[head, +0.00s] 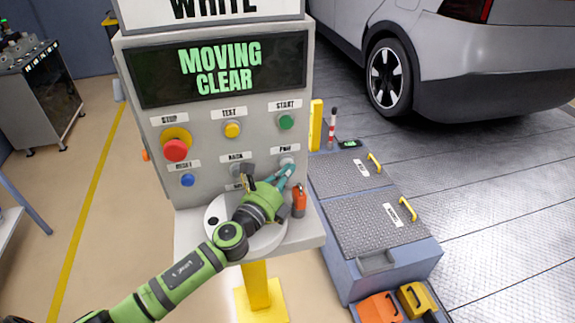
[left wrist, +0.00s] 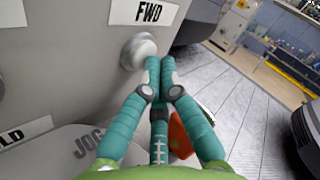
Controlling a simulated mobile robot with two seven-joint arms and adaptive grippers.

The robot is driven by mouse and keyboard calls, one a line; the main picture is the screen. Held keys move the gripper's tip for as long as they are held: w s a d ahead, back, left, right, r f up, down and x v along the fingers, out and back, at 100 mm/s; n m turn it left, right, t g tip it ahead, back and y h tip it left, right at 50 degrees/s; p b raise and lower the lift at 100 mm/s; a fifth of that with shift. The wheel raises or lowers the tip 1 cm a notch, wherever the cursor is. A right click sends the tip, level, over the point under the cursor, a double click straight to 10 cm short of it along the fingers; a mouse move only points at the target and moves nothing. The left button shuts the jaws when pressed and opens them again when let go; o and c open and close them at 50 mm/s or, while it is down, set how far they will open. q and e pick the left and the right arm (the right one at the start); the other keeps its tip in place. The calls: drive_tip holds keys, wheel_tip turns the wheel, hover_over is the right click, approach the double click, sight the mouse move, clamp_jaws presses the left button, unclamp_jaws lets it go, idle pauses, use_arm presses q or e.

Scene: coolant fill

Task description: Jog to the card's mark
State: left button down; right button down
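The control panel (head: 150,140) stands upright, and its dark screen (head: 215,70) reads "MOVING CLEAR" in green. A white card (head: 215,8) above it reads "WHITE"; its top is cut off. The pale FWD button (head: 286,161) is at the panel's lower right and also shows in the left wrist view (left wrist: 138,50). My left gripper (head: 288,171) has its teal fingers together, with tips (left wrist: 160,62) right at that button's edge; I cannot tell whether they press it. A white round plate on the shelf, marked JOG in the wrist view (left wrist: 88,140), is partly hidden by my arm.
The panel also has a red STOP button (head: 176,150), yellow TEST (head: 232,130), green START (head: 286,122) and blue RESET (head: 188,180). A small orange object (head: 299,198) stands on the shelf's right side. A grey platform (head: 370,205) and a car (head: 480,60) are to the right.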

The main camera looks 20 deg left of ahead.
use_arm(q)
drive_tip(key=shift+s, duration=0.1)
idle(0.8)
drive_tip(key=shift+s+d, duration=0.45)
drive_tip(key=shift+s, duration=0.25)
drive_tip(key=shift+d, duration=0.1)
drive_tip(key=shift+s+d+p, duration=0.25)
drive_tip(key=shift+s+d, duration=0.45)
drive_tip(key=shift+s, duration=0.35)
drive_tip(key=shift+s+d+p, duration=0.25)
drive_tip(key=shift+s+d, duration=0.4)
drive_tip(key=shift+s, duration=0.35)
